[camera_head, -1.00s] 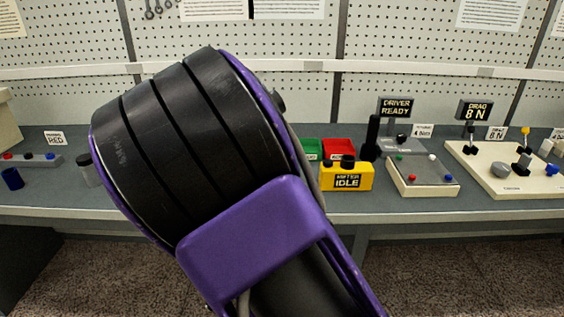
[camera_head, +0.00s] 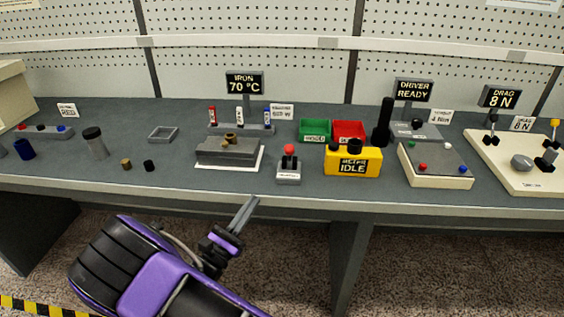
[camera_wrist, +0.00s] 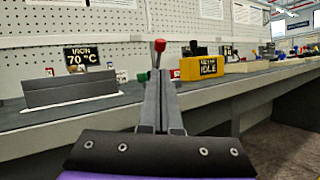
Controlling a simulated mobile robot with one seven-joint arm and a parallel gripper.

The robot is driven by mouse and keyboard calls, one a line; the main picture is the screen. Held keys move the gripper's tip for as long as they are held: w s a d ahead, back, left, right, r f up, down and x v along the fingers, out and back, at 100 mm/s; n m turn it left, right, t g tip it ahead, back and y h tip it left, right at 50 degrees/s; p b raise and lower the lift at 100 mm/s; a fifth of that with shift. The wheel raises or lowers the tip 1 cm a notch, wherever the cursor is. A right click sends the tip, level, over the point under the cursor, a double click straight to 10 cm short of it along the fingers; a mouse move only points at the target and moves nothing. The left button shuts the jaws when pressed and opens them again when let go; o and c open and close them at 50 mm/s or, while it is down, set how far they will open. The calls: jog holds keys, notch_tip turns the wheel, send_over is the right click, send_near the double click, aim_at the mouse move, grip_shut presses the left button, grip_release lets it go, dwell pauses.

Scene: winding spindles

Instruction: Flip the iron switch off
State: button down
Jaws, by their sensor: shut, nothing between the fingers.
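The iron switch appears to be the small grey box with a red-topped lever (camera_head: 289,163) on the bench, right of the grey block. In the wrist view the red knob (camera_wrist: 159,46) shows just above my fingertips, and its base is hidden behind them. The lever looks about upright; I cannot tell which way it is set. The iron display (camera_head: 245,83) reads "IRON 70 °C". My gripper (camera_head: 250,206) is shut and empty, at the bench's front edge, short of the switch and lower left of it. It also fills the middle of the wrist view (camera_wrist: 160,100).
A grey block on a white pad (camera_head: 258,164) stands left of the switch. A yellow meter reading "IDLE" (camera_head: 353,160) stands close on its right. Green (camera_head: 314,130) and red (camera_head: 348,130) bins are behind. The bench front edge (camera_head: 200,191) lies beside my gripper.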

aim_at(286, 153)
jog(key=x, duration=1.4)
